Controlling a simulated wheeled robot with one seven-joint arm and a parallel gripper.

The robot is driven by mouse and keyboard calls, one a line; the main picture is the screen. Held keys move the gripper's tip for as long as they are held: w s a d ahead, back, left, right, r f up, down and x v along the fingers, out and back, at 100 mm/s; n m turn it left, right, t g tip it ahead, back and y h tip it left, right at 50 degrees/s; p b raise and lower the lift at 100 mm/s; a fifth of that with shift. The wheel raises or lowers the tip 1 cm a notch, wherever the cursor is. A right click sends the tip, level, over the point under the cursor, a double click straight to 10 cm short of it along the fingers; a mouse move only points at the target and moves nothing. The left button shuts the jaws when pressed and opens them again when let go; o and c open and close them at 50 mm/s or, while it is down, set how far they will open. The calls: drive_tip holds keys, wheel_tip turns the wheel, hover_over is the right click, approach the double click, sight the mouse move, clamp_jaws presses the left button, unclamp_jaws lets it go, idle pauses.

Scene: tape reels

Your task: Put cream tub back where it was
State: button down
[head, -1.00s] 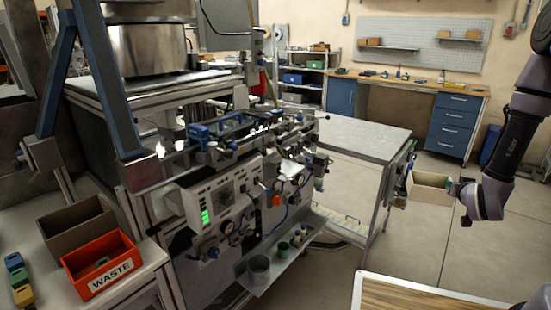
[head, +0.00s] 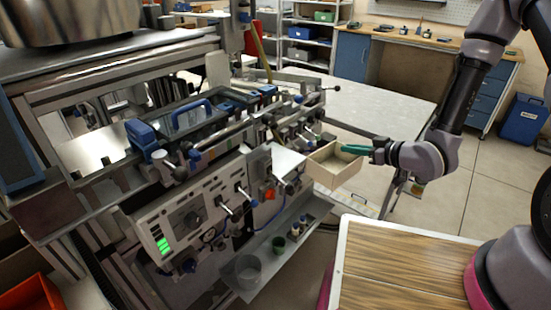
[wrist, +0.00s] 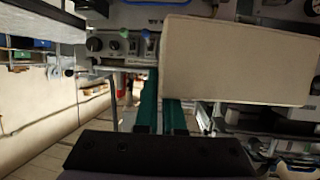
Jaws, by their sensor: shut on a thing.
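The cream tub (head: 331,176) is an open, box-shaped container. It looks empty in the head view and is held in the air beside the right end of the machine, tilted a little. My gripper (head: 357,149) has green fingers and is shut on the tub's rim at its right side. In the wrist view the tub's plain wall (wrist: 240,62) fills the upper right, against my gripper's fingers (wrist: 161,100). The tub's underside is hidden in the head view.
A machine with a control panel (head: 190,215) stands to the left. Its lower metal shelf (head: 265,262) holds several small cups. A grey table (head: 385,110) is behind the tub, and a wood-topped surface (head: 400,275) is in front. An orange bin (head: 32,292) sits lower left.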

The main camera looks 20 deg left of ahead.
sight(324, 151)
drive_tip(key=s+a, duration=0.1)
drive_tip(key=s+a+n+g, duration=0.1)
drive_tip(key=s+a+g+y, duration=0.1)
drive_tip(key=shift+s+a+r+n, duration=0.25)
drive_tip(key=shift+s+r+n, duration=0.05)
drive_tip(key=shift+s+n, duration=0.1)
drive_tip(key=w+a, duration=0.1)
drive_tip(key=a, duration=0.3)
drive_tip(key=w+a, duration=0.2)
drive_tip(key=a, duration=0.2)
drive_tip(key=w+a, duration=0.2)
drive_tip(key=a, duration=0.1)
drive_tip(key=shift+a, duration=0.4)
drive_tip(key=a, duration=0.1)
drive_tip(key=w+a, duration=0.1)
drive_tip(key=a, duration=0.2)
drive_tip(key=shift+w+a, duration=0.15)
drive_tip(key=shift+w, duration=0.15)
drive_tip(key=shift+f, duration=0.3)
drive_tip(key=shift+f, duration=0.15)
drive_tip(key=c, duration=1)
unclamp_jaws()
